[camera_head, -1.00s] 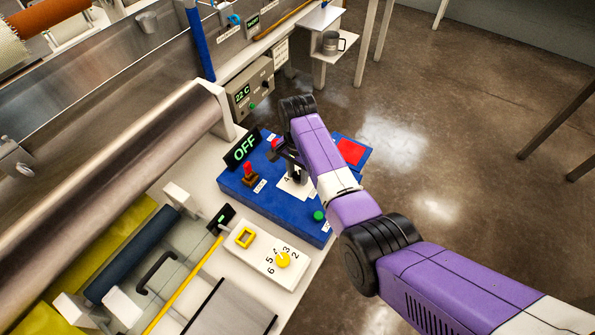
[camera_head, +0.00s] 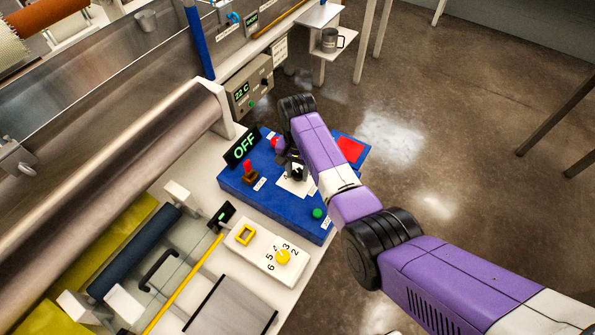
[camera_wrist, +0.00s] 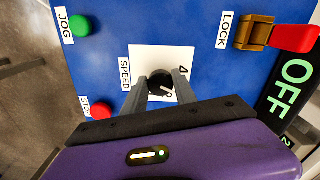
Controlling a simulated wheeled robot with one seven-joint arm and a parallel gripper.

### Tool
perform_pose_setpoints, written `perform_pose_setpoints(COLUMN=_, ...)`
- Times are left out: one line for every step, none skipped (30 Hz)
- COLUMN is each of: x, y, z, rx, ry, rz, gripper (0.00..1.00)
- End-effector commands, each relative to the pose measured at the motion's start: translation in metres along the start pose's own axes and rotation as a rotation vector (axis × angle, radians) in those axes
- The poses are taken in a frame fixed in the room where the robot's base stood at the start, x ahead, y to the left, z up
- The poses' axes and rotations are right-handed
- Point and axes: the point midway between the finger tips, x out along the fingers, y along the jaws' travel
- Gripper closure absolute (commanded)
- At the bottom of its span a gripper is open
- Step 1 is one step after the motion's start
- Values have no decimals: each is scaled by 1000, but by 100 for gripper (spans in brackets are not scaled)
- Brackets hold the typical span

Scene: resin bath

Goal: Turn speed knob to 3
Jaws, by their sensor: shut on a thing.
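The black speed knob (camera_wrist: 159,83) sits on a white plate (camera_wrist: 148,55) marked SPEED, on the blue control panel (camera_wrist: 120,25). My gripper (camera_wrist: 163,86) is shut on the knob, one grey finger on each side. A white mark shows on the knob's lower right in the wrist view; which number it points at I cannot tell. In the head view my gripper (camera_head: 295,168) is over the white plate and hides the knob.
On the panel are a green JOG button (camera_wrist: 78,25), a red STOP button (camera_wrist: 101,110) and a LOCK switch with a red lever (camera_wrist: 290,38). A display (camera_head: 243,147) reads OFF. A yellow numbered knob (camera_head: 283,257) is on a separate white box. Open floor lies to the right.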

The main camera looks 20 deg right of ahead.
Motion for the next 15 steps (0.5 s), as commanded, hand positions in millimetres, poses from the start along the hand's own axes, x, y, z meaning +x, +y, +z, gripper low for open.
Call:
perform_pose_setpoints(x=0, y=0, z=0, rx=1, ry=0, rz=0, gripper=100)
perform_pose_setpoints(x=0, y=0, z=0, rx=1, ry=0, rz=0, gripper=100)
perform_pose_setpoints(x=0, y=0, z=0, rx=1, ry=0, rz=0, gripper=100)
perform_pose_setpoints(x=0, y=0, z=0, rx=1, ry=1, rz=0, gripper=63)
perform_pose_setpoints(x=0, y=0, z=0, rx=2, ry=1, rz=0, gripper=57)
perform_pose_setpoints(x=0, y=0, z=0, rx=2, ry=1, rz=0, gripper=49)
perform_pose_setpoints(x=0, y=0, z=0, rx=2, ry=1, rz=0, gripper=45)
perform_pose_setpoints(x=0, y=0, z=0, rx=2, ry=1, rz=0, gripper=45)
perform_pose_setpoints(x=0, y=0, z=0, rx=2, ry=1, rz=0, gripper=45)
perform_pose_setpoints(x=0, y=0, z=0, rx=2, ry=1, rz=0, gripper=45)
perform_pose_setpoints(x=0, y=0, z=0, rx=2, ry=1, rz=0, gripper=45)
perform_pose_setpoints(x=0, y=0, z=0, rx=2, ry=1, rz=0, gripper=45)
perform_pose_setpoints(x=0, y=0, z=0, rx=1, ry=1, rz=0, gripper=45)
perform_pose_setpoints(x=0, y=0, z=0, rx=1, ry=0, rz=0, gripper=45)
perform_pose_setpoints(x=0, y=0, z=0, rx=1, ry=1, rz=0, gripper=45)
